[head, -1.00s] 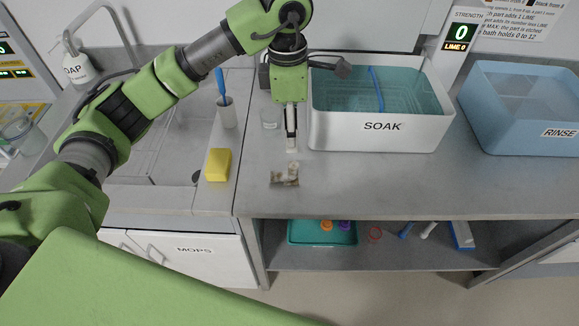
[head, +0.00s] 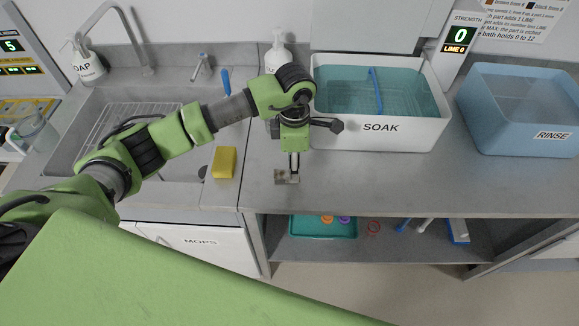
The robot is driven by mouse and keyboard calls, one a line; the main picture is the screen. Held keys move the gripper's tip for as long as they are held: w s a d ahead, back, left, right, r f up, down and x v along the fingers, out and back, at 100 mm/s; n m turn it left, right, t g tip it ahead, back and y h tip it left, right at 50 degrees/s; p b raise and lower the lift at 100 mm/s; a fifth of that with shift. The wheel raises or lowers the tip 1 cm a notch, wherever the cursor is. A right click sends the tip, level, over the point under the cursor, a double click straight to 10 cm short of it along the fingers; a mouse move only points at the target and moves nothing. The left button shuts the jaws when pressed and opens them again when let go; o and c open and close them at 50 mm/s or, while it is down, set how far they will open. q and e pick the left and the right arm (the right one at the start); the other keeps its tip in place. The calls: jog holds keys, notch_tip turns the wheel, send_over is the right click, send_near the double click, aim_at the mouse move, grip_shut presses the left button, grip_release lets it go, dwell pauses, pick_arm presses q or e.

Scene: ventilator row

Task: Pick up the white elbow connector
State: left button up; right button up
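A small whitish piece with brownish stains (head: 282,178), which looks like the elbow connector, lies on the grey counter in front of the SOAK tub. My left gripper (head: 294,174) points down at its right part, and its fingertips overlap the piece in the picture. The fingers partly hide the piece. They look narrow from this angle, and I cannot tell whether they are open or shut on it. My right gripper is not in view.
The white SOAK tub (head: 380,134) with teal liquid stands just behind and to the right. The blue RINSE tub (head: 520,115) is farther right. A yellow sponge (head: 224,162) lies left, beside the sink (head: 75,160). The counter to the right of the piece is clear.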

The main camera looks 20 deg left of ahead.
pick_arm(q)
jog(key=shift+f, duration=0.5)
jog(key=c, duration=1)
